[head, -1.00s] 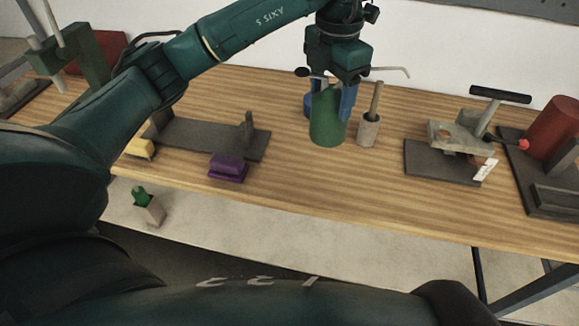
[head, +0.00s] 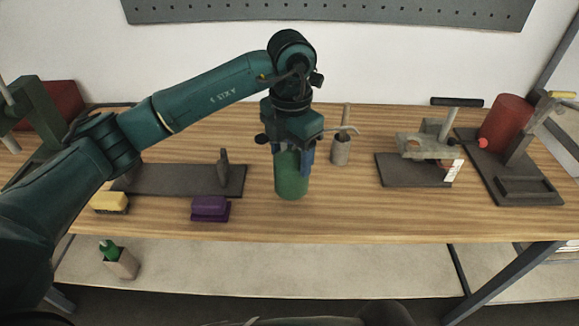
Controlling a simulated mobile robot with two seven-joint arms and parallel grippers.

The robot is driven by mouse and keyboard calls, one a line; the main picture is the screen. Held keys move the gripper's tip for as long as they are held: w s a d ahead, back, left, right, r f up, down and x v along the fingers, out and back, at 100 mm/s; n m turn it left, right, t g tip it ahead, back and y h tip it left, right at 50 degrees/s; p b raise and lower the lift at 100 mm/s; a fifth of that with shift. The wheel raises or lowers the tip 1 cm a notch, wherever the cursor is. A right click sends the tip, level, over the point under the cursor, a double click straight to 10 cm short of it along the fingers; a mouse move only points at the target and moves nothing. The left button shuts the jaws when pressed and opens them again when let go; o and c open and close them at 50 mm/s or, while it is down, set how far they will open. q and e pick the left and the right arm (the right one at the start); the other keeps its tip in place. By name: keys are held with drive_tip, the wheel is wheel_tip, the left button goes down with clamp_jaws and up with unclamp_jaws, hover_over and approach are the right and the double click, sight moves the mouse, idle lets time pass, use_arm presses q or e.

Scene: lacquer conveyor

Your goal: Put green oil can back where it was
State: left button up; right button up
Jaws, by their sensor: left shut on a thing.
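The green oil can (head: 291,178) is a cylinder standing upright at the middle of the wooden workbench. My left gripper (head: 292,157) comes down on it from above, with blue fingers at either side of its upper body, shut on it. The can's top is hidden by the gripper. I cannot tell whether its base touches the bench. My right gripper is not in view.
A grey cup with a handle (head: 340,150) stands just right of the can. A purple block (head: 210,208) and yellow block (head: 110,202) lie left, before a dark plate fixture (head: 180,180). A metal press (head: 425,146) and red cylinder (head: 505,122) stand right. The bench's front middle is clear.

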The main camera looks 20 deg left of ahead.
use_arm(q)
wheel_tip(320, 180, down, 4)
drive_tip(key=shift+r+p, duration=0.1)
drive_tip(key=shift+p, duration=0.2)
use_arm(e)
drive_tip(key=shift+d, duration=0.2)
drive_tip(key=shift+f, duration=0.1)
use_arm(q)
drive_tip(key=shift+f, duration=0.2)
drive_tip(key=o, duration=1.6)
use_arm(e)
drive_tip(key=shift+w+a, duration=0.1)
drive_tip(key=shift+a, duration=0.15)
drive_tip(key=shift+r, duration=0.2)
